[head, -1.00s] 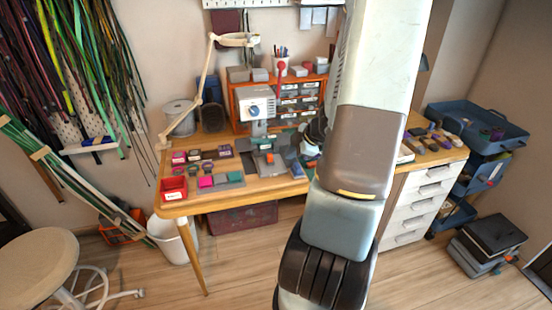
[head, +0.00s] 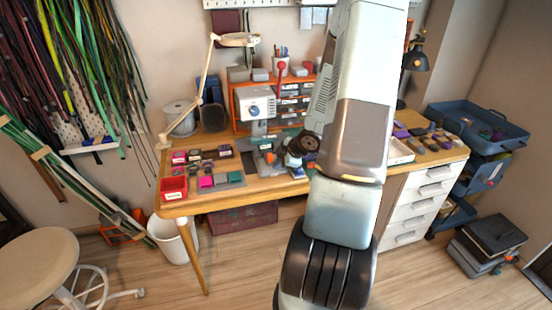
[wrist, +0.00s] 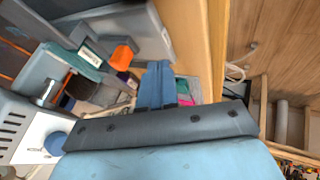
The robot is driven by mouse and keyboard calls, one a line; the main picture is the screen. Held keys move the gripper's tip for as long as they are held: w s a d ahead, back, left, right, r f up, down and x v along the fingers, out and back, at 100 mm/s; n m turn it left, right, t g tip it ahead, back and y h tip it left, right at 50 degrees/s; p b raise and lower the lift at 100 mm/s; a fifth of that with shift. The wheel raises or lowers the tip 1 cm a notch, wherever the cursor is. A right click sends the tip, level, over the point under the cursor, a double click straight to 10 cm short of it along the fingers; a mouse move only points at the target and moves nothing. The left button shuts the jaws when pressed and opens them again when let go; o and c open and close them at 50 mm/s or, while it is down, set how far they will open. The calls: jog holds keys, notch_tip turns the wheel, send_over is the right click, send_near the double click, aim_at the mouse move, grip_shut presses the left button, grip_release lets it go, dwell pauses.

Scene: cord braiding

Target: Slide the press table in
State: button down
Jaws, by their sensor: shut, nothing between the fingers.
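The press (head: 256,103) stands on the wooden desk, a pale box with a blue knob over a column. What looks like its table is a grey slab low at its front, with an orange part (head: 269,158). In the wrist view the press head (wrist: 22,130) is at the lower left, and the grey slab (wrist: 135,30) with its orange part (wrist: 123,55) is at the top. My gripper (wrist: 157,68) is shut and empty, its blue fingers a little right of the orange part. I cannot tell whether they touch the slab. In the head view my wrist hides the fingertips.
A red bin (head: 173,188) and several small colored blocks lie left of the press. An orange drawer unit (head: 292,98) stands behind it. A jointed lamp (head: 207,75) rises at the left. A white tray (head: 400,152) is right of my arm.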

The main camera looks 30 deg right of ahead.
jog(key=shift+w+a+f, duration=0.2)
jog(key=shift+w+f, duration=0.05)
jog(key=shift+f, duration=0.2)
jog(key=shift+w+d, duration=0.2)
jog(key=shift+w, duration=0.45)
jog(key=shift+w+d, duration=0.25)
jog(key=shift+w, duration=0.35)
jog(key=shift+w+d, duration=0.2)
jog(key=shift+w, duration=0.45)
